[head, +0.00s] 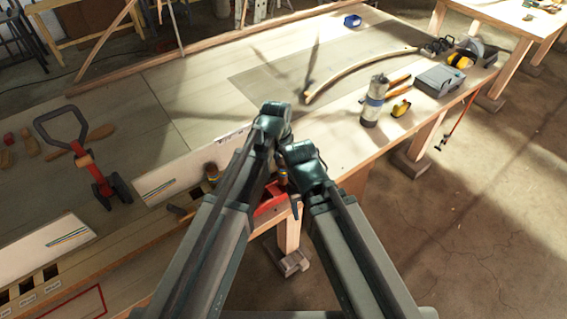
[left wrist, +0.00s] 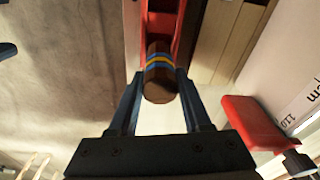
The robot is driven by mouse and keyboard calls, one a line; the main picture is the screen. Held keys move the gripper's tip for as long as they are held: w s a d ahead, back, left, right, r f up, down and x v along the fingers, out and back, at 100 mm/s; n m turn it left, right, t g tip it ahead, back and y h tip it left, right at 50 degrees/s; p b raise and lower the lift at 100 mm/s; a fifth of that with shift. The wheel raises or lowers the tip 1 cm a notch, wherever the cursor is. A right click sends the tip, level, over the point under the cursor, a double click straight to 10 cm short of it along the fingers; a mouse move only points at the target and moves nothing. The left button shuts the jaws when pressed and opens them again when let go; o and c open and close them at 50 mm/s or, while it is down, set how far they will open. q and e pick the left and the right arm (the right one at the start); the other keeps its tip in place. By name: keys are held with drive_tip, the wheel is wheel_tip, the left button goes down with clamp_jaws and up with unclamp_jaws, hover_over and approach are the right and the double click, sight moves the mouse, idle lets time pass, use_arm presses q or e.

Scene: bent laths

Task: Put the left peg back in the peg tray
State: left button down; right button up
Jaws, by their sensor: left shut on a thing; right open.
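The peg is brown with blue and yellow bands (left wrist: 159,76). In the left wrist view it sits between the two fingers of my left gripper (left wrist: 160,84), which is shut on it. A red tray (left wrist: 160,20) lies beyond the peg in that view; I cannot tell whether the peg touches it. In the head view the red tray (head: 268,204) shows between my arms, partly hidden by them. My left gripper's fingers are mostly hidden there. My right gripper (head: 297,190) is open, beside the left one near the bench's front edge.
A red-handled tool (head: 85,160) is further left. A bottle (head: 373,101), a yellow tape (head: 401,109) and a curved lath (head: 360,69) lie to the right.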

use_arm(q)
drive_tip(key=shift+f+b, duration=0.35)
drive_tip(key=shift+f, duration=0.25)
drive_tip(key=shift+f+b, duration=1.5)
drive_tip(key=shift+f, duration=0.05)
drive_tip(key=shift+c, duration=1.4)
unclamp_jaws()
drive_tip(key=shift+r, duration=0.1)
drive_tip(key=shift+r, duration=0.15)
wheel_tip(320, 180, up, 9)
drive_tip(key=p, duration=0.9)
